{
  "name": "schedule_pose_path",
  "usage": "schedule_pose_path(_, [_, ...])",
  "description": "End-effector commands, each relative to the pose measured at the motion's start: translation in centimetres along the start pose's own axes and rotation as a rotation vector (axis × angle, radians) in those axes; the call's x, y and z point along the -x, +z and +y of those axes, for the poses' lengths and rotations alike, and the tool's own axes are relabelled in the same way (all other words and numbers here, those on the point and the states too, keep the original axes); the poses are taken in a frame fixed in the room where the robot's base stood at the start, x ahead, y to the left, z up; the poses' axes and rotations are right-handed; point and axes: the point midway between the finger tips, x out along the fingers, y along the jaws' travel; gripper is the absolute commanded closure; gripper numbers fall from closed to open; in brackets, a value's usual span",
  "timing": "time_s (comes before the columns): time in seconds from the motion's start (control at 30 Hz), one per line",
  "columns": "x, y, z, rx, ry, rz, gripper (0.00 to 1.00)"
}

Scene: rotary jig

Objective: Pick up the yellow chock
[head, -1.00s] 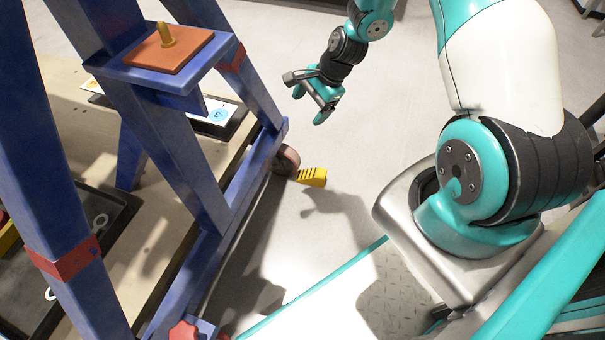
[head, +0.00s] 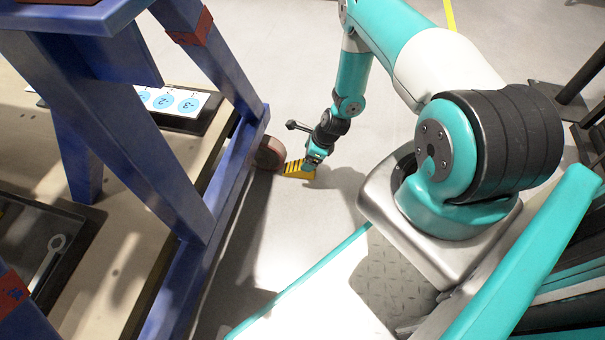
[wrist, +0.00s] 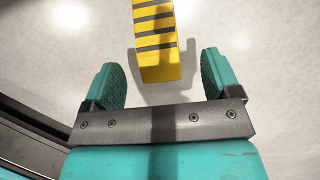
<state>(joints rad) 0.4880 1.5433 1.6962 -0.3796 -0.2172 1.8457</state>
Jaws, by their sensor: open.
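The yellow chock (head: 297,169), with dark stripes on its top, lies on the floor against or very near a caster wheel (head: 270,153) of the blue frame. My gripper (head: 311,165) is low at the chock's right end. In the wrist view, the chock (wrist: 157,45) extends from the top edge down to between my open gripper's (wrist: 162,85) teal fingers. Its near end lies between the fingertips, with gaps on both sides. Its far end is out of the wrist view.
The blue frame (head: 215,185) stands left of the chock. Its lower deck holds a card with blue circles (head: 185,102) and a dark tray (head: 75,225). The floor (head: 260,50) behind my gripper is clear. A dark stand (head: 585,110) is at the far right.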

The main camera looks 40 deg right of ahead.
Motion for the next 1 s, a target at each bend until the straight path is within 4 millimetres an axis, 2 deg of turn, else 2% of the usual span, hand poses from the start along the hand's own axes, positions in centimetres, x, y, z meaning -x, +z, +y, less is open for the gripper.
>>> schedule_pose_path(0.03, [-1.1,-0.2,0.0,0.001,0.0,0.0,0.17])
schedule_pose_path(0.33, [-2.7,-0.1,0.0,-0.001,-0.001,0.0,0.17])
schedule_pose_path(0.6, [-6.7,-0.1,0.4,-0.002,-0.001,0.001,0.17])
schedule_pose_path(0.87, [-6.8,0.1,0.3,-0.003,-0.002,0.001,0.17])
schedule_pose_path(0.9, [-6.8,0.1,0.3,-0.003,-0.002,0.001,0.19])
schedule_pose_path(1.0, [-6.8,0.1,0.3,-0.003,-0.002,0.001,0.42])
